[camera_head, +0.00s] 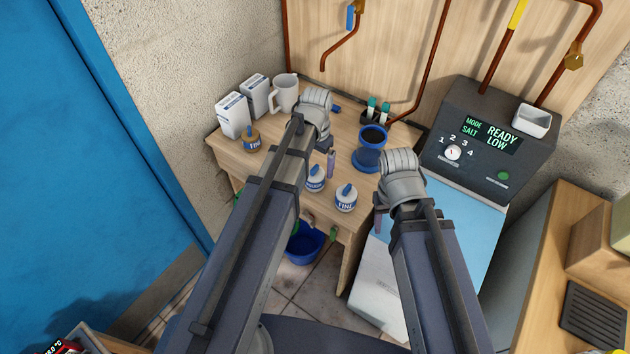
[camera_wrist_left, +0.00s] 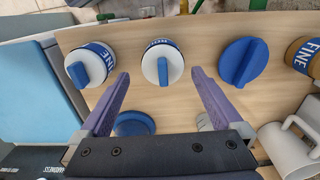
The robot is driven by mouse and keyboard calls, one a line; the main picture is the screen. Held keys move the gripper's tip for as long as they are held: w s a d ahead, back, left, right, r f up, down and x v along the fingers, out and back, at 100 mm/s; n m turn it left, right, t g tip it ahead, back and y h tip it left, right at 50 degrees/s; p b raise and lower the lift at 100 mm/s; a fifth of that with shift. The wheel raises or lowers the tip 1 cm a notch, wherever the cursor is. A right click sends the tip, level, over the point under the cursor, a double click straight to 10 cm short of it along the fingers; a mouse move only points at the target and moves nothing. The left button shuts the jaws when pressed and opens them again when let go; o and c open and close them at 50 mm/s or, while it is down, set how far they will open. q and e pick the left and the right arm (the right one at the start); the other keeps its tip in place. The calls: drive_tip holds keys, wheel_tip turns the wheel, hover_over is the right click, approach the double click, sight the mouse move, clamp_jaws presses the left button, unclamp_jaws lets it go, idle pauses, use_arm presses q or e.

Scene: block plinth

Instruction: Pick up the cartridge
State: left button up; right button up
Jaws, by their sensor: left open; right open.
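Two white cartridges with blue top handles stand upright on the wooden table: one labelled FINE (camera_head: 346,199) and, to its left, one with a partly hidden label (camera_head: 315,180). In the left wrist view the FINE cartridge (camera_wrist_left: 90,66) is left of my left gripper (camera_wrist_left: 160,76). The other cartridge (camera_wrist_left: 162,63) appears between its open, empty fingers, just beyond the tips; contact does not show. A brown cartridge labelled FINE (camera_head: 250,141) stands at the table's left. My right gripper (camera_head: 378,222), partly hidden by its wrist, is empty at the table's right edge.
Two white boxes (camera_head: 233,115) and a mug (camera_head: 285,93) stand at the back left. A dark-blue cup (camera_head: 369,154) is right of my left wrist. A blue-capped container (camera_wrist_left: 243,63) shows in the wrist view. A control unit (camera_head: 487,143) is at right.

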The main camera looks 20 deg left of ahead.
sight(315, 175)
use_arm(q)
drive_tip(key=shift+f, duration=0.15)
drive_tip(key=f+b, duration=0.5)
drive_tip(key=shift+a+f, duration=0.15)
drive_tip(key=shift+a, duration=0.1)
drive_tip(key=shift+c, duration=0.2)
drive_tip(key=c, duration=1.2)
